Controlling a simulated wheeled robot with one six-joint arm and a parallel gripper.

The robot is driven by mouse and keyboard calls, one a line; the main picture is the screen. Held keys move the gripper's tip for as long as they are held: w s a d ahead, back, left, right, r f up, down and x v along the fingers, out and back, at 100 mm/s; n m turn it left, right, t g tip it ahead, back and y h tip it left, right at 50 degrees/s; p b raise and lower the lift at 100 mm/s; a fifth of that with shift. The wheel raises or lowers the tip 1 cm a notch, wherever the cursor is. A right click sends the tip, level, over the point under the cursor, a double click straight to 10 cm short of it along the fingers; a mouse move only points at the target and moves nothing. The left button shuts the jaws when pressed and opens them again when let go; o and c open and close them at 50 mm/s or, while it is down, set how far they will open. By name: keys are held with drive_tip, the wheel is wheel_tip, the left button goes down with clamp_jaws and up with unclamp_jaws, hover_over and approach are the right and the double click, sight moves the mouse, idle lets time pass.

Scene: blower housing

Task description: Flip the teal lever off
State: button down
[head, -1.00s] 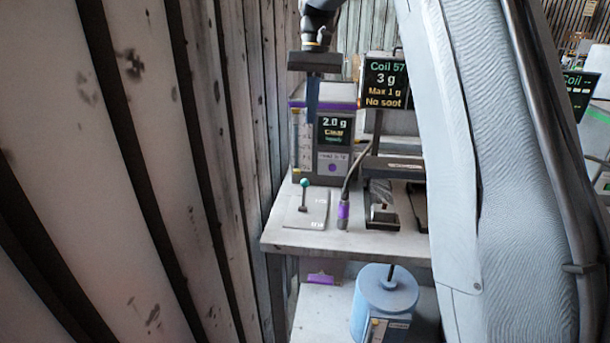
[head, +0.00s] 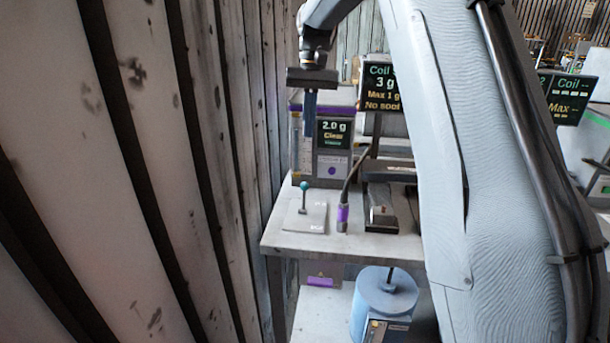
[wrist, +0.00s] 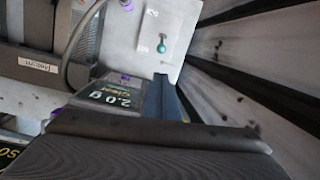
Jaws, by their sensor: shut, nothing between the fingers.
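The teal lever (head: 304,188) is a short stick with a teal ball on top. It stands up from a light plate (head: 306,216) at the left of the bench top; the plate carries small white labels too small to read. In the wrist view the teal knob (wrist: 162,42) shows near the top, beyond the fingers. My gripper (head: 310,134) points down, above and behind the lever in the head view, in front of the grey display box. Its blue fingers are together with nothing between them, apart from the lever. In the wrist view the fingertips (wrist: 160,80) point toward the plate.
The grey box with a "2.0 g" display (head: 334,134) stands behind the plate. A purple-banded handle with a cable (head: 342,216) stands right of it. A plank wall (head: 180,150) runs close along the left. A blue canister (head: 384,304) stands below the bench.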

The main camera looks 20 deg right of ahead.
drive_tip(key=p, duration=0.3)
approach(304, 198)
drive_tip(key=w+f, duration=0.1)
drive_tip(key=f, duration=0.1)
drive_tip(key=w+f, duration=0.1)
drive_tip(key=f, duration=0.1)
drive_tip(key=w+f, duration=0.1)
drive_tip(key=shift+w+d+f, duration=0.2)
drive_tip(key=shift+w+f, duration=0.1)
drive_tip(key=shift+f, duration=0.1)
